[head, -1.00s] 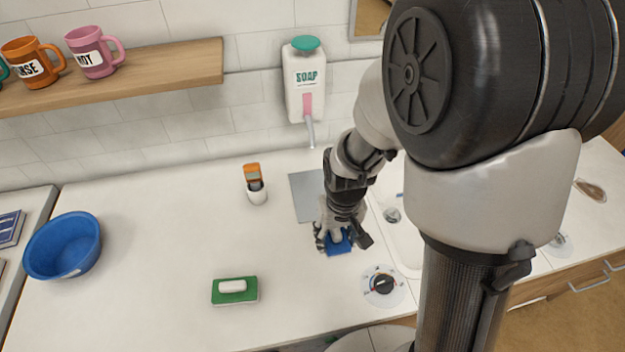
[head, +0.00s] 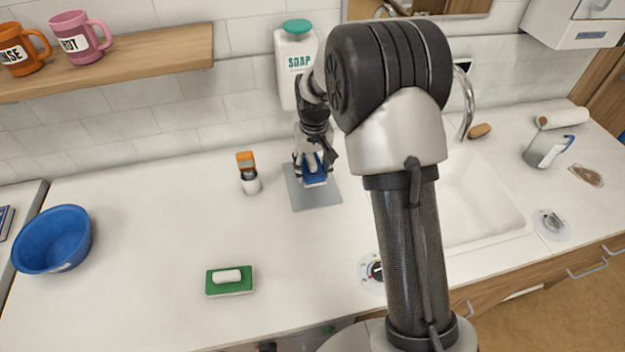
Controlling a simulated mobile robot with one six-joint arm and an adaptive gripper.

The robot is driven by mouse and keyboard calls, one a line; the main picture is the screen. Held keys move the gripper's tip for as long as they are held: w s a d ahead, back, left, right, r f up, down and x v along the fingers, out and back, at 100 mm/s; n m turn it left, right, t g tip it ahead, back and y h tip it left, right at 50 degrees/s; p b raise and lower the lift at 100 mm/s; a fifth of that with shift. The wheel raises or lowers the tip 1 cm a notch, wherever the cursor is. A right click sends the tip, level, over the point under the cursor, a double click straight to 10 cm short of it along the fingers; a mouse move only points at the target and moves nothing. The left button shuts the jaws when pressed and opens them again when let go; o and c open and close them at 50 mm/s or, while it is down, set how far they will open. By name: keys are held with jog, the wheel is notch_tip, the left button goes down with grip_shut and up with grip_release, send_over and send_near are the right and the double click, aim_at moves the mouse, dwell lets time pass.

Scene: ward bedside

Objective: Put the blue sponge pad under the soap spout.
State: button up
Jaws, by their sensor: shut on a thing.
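The blue sponge pad (head: 315,178) is held in my gripper (head: 312,166), over the grey mat (head: 316,199) on the counter. My gripper is shut on it. I cannot tell whether the pad touches the mat or hangs a little above it. The white soap dispenser (head: 296,65) with a green cap is on the tiled wall just behind and above my gripper. Its spout is hidden behind my arm.
An orange-topped white bottle or brush (head: 248,173) stands left of the mat. A green pad with a white handle (head: 229,281) lies at the front, and a blue bowl (head: 52,240) at the left. The sink (head: 480,215) is on the right.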

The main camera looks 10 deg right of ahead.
jog(key=f+b, duration=0.2)
jog(key=f, duration=0.3)
jog(key=shift+w+f, duration=0.1)
jog(key=shift+w, duration=0.1)
jog(key=o, duration=1.1)
